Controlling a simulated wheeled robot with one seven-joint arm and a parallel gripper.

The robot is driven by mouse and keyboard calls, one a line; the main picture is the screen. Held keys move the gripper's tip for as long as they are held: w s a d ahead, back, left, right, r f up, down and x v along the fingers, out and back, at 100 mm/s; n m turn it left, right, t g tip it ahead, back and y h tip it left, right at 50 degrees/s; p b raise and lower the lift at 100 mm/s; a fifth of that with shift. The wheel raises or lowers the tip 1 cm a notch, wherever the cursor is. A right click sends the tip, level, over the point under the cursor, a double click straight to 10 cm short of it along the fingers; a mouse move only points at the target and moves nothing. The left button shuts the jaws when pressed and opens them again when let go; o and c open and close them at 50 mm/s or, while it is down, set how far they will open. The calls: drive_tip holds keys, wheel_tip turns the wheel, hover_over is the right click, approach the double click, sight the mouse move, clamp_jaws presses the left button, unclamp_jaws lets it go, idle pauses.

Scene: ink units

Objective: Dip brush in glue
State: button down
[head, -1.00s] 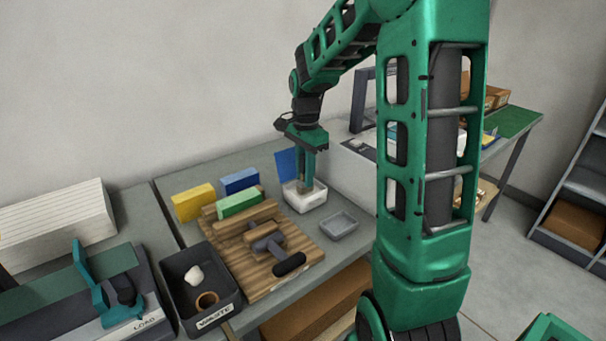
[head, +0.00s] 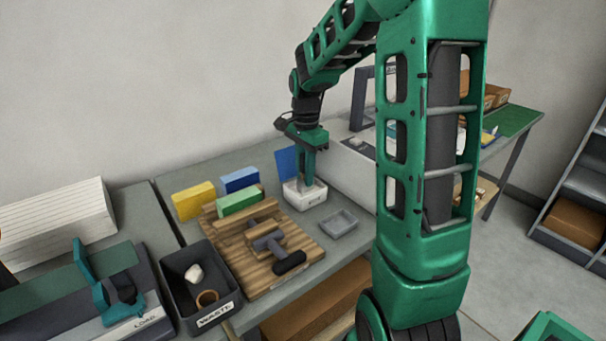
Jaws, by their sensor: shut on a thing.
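My gripper (head: 308,172) points down over the white glue pot (head: 304,199) at the back right of the wooden board. It is shut on the brush (head: 301,184), of which only a small greyish part shows between the fingers and the pot. The brush's lower end is inside the pot's opening or right at it; the pot's rim and the fingers hide its tip. The glue itself cannot be made out.
A small grey tray (head: 339,223) lies right of the wooden board (head: 262,275), which carries a wooden press with a dark handle. Yellow (head: 194,201), blue (head: 240,181) and green (head: 239,200) blocks stand behind. A dark waste bin (head: 200,289) is at front left. A pale machine (head: 350,172) stands close right of the pot.

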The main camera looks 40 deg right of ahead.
drive_tip(key=shift+f, duration=0.1)
drive_tip(key=shift+r, duration=3.55)
